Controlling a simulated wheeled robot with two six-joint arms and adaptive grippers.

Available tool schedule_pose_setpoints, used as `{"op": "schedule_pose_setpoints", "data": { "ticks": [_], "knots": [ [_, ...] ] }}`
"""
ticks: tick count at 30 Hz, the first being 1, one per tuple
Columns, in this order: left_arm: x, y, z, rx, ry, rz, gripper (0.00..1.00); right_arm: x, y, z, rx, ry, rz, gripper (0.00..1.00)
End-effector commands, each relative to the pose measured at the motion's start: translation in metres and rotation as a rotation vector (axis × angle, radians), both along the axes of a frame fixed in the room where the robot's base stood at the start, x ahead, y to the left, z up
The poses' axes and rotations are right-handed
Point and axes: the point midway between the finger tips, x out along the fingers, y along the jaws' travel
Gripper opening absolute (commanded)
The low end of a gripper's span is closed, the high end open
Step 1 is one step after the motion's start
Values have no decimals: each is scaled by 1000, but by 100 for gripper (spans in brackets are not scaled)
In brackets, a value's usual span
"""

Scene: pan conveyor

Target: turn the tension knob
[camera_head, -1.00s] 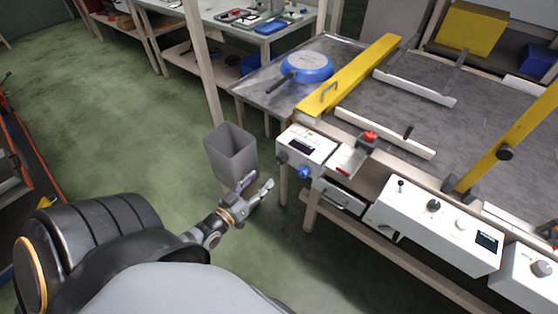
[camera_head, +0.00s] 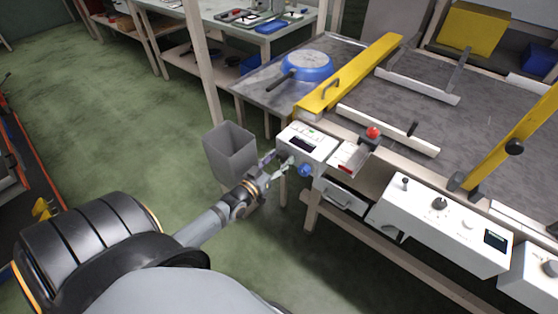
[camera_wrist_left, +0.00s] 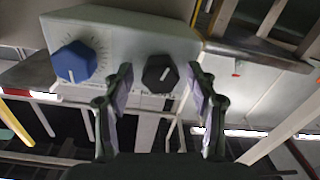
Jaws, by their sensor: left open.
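A white control box (camera_head: 310,135) at the conveyor's left front corner carries two knobs on its front face. The blue knob (camera_head: 305,170) shows in the head view, and in the wrist view it is a blue hexagonal knob (camera_wrist_left: 75,62) left of the fingers. A black hexagonal knob (camera_wrist_left: 160,72) with a white pointer line shows in the wrist view between and beyond the two fingertips. No lettering naming a tension knob is readable. My left gripper (camera_head: 278,166) is open in front of the box, its fingers flanking the black knob in view; contact cannot be told. My right gripper is not in view.
A grey bin (camera_head: 230,152) stands on the floor left of the box. A red button (camera_head: 373,132) sits to the box's right, and a white control panel (camera_head: 440,222) lies further right. A blue pan (camera_head: 306,66) rests behind the yellow bar (camera_head: 350,75).

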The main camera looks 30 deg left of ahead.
Motion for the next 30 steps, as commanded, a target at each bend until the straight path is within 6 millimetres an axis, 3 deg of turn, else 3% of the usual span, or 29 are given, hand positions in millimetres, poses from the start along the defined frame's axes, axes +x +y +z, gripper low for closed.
{"op": "schedule_pose_setpoints", "data": {
  "ticks": [2,13,22,30],
  "knots": [
    [0,0,0,0,0,0,55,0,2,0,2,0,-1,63],
    [0,0,0,1,1,0,5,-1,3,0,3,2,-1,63],
    [-1,0,0,46,-1,1,4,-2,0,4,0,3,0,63],
    [-1,0,2,212,-13,0,4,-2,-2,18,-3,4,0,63]
  ]
}}
